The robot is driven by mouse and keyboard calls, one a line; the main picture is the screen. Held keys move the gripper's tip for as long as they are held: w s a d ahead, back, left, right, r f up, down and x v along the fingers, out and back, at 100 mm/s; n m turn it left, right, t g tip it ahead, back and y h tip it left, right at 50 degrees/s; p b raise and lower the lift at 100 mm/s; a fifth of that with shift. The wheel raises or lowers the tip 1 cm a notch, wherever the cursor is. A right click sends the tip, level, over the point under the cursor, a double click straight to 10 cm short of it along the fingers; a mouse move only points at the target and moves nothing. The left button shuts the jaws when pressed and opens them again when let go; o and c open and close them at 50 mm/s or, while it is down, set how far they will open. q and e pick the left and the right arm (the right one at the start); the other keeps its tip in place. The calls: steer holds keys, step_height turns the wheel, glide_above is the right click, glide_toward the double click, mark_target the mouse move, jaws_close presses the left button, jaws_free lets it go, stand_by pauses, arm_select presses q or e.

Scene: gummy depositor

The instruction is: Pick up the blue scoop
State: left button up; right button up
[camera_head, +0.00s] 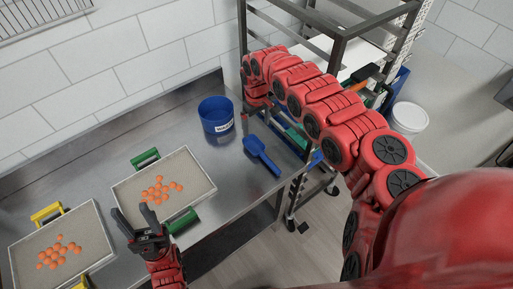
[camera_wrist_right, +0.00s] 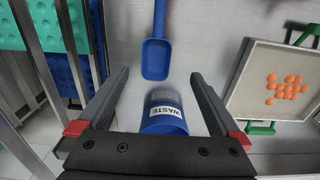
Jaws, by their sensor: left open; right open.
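The blue scoop (camera_head: 262,154) lies flat on the steel table, to the right of a blue waste bucket (camera_head: 216,115). In the right wrist view the scoop (camera_wrist_right: 157,52) has its bowl toward the fingertips and its handle running off the top edge. My right gripper (camera_wrist_right: 160,73) is open and empty, with the labelled bucket (camera_wrist_right: 164,112) showing between its fingers. In the head view my right arm reaches from the right to above the table near the scoop, its gripper partly hidden.
A tray with green handles (camera_head: 198,176) and a tray with yellow handles (camera_head: 22,262) hold orange gummies. A metal rack (camera_head: 338,50) stands right of the table, near my right arm. A white bucket (camera_head: 410,117) stands further right.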

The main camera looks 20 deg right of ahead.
steer(key=b, duration=0.1)
glide_above(257, 152)
step_height(257, 152, down, 5)
step_height(257, 152, down, 4)
steer(key=b, duration=0.3)
steer(key=shift+a+r, duration=0.1)
steer(key=shift+a, duration=0.05)
steer(key=shift+f, duration=0.25)
steer(key=shift+f+b, duration=0.15)
steer(key=shift+b, duration=0.3)
steer(key=f+b, duration=0.4)
steer(key=f, duration=0.1)
steer(key=shift+w+d, duration=0.15)
steer(key=shift+d, duration=0.1)
steer(key=shift+r, duration=0.2)
steer(key=shift+c, duration=0.9)
steer(key=c, duration=1.1)
steer(key=shift+o, duration=0.2)
